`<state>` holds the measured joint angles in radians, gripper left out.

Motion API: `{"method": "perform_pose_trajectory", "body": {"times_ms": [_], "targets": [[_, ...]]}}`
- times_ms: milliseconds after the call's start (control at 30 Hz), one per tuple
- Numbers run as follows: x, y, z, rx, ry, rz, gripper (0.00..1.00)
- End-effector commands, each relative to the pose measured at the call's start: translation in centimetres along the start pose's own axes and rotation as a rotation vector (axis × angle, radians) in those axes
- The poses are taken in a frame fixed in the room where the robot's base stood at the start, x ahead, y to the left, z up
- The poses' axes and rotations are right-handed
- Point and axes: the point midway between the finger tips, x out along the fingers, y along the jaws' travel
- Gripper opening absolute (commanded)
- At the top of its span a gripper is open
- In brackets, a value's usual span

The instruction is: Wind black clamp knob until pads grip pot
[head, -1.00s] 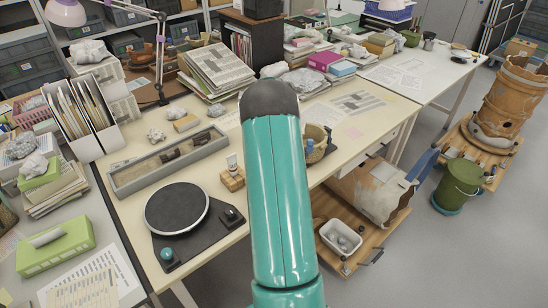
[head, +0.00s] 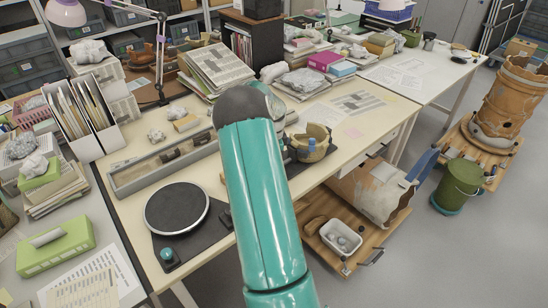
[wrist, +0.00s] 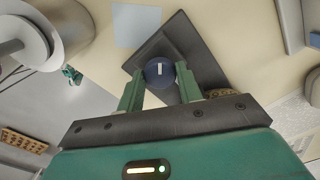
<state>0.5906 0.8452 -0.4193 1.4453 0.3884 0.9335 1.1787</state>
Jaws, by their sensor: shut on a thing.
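In the wrist view, my gripper (wrist: 159,71) has its two green fingers on either side of a round dark knob (wrist: 158,76) with a short white mark on top. The fingers are closed in on it. The knob stands over a black, angular plate (wrist: 160,47). No pads can be made out. In the head view my arm hides the gripper and the knob.
A black turntable (head: 177,209) and a long grey tray (head: 165,166) lie on the table left of my arm. A low trolley with a white tub (head: 341,238) stands right of the table. A speckled brown thing (wrist: 222,92) is close beside the right finger.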

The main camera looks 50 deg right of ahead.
Motion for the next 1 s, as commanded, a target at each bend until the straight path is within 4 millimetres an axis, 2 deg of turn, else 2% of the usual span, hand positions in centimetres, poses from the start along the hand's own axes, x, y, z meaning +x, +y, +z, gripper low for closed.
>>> {"method": "perform_pose_trajectory", "body": {"times_ms": [300,833,867,967,1000], "targets": [[0.02,-0.02,0.07,0.137,-0.001,0.000,0.13],[0.03,-0.01,0.07,0.164,-0.001,0.000,0.13],[0.03,-0.01,0.08,0.163,-0.001,0.000,0.37],[0.03,-0.01,0.07,0.163,-0.001,0.000,0.57],[0.03,-0.01,0.06,0.163,-0.001,0.000,0.57]]}}
